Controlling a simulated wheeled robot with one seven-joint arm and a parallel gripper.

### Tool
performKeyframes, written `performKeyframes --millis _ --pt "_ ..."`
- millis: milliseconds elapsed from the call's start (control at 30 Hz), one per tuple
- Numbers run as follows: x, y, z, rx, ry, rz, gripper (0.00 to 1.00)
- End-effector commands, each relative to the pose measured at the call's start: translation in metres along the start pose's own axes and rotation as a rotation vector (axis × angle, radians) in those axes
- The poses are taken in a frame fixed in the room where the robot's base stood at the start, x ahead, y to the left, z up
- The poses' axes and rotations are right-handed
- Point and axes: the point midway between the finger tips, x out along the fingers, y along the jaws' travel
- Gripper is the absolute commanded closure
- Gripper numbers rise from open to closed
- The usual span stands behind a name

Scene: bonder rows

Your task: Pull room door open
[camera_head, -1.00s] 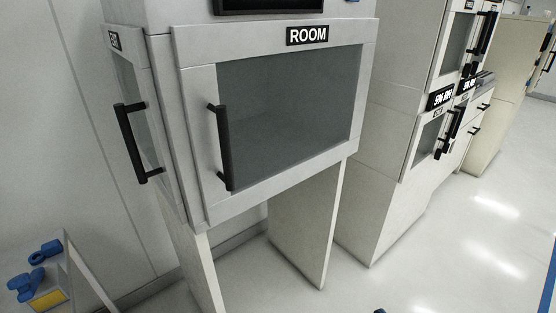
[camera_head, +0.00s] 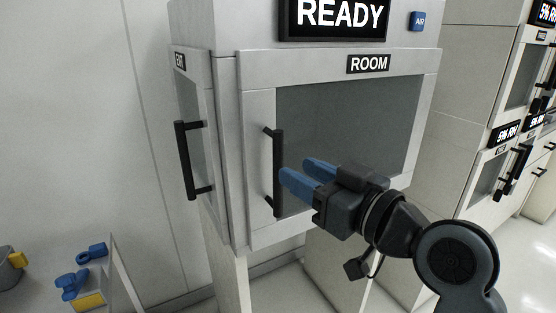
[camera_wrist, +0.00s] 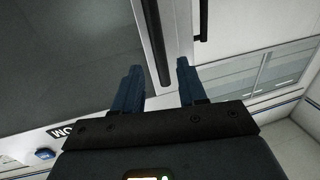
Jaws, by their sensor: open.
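The room door (camera_head: 345,125) is a pale frame with a dark glass window, labelled ROOM, on a white cabinet. It looks closed. Its black vertical bar handle (camera_head: 277,172) is on the left side of the frame. My gripper (camera_head: 303,176) is in front of the door with two blue fingers pointing at the handle. The fingers are open and empty. In the wrist view the room door handle (camera_wrist: 157,45) shows beyond and between the two fingertips (camera_wrist: 160,68). I cannot tell the exact gap to it.
An EXIT side door with its own black handle (camera_head: 190,160) is on the cabinet's left face. A READY display (camera_head: 335,14) and a blue AIR sign (camera_head: 418,21) are above. Blue and yellow items (camera_head: 85,285) lie at lower left. More cabinets (camera_head: 490,120) stand at right.

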Motion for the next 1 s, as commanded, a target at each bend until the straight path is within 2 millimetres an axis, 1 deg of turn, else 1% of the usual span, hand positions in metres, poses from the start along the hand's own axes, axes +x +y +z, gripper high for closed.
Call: performKeyframes --millis 33,200,300,433,567,800,1000 --pt "0.008 -0.001 -0.001 0.0 -0.001 -0.002 0.59" --pt "0.035 -0.001 -0.001 0.001 -0.001 -0.002 0.59" --pt "0.049 -0.001 -0.001 0.001 -0.001 0.0 0.59" --pt "0.061 0.0 0.0 0.001 0.0 0.0 0.59" --pt "0.066 -0.001 0.0 0.001 0.0 0.001 0.59" --pt "0.066 0.0 0.001 0.001 -0.001 0.002 0.59" --pt "0.066 0.0 0.001 0.001 0.0 0.002 0.78"
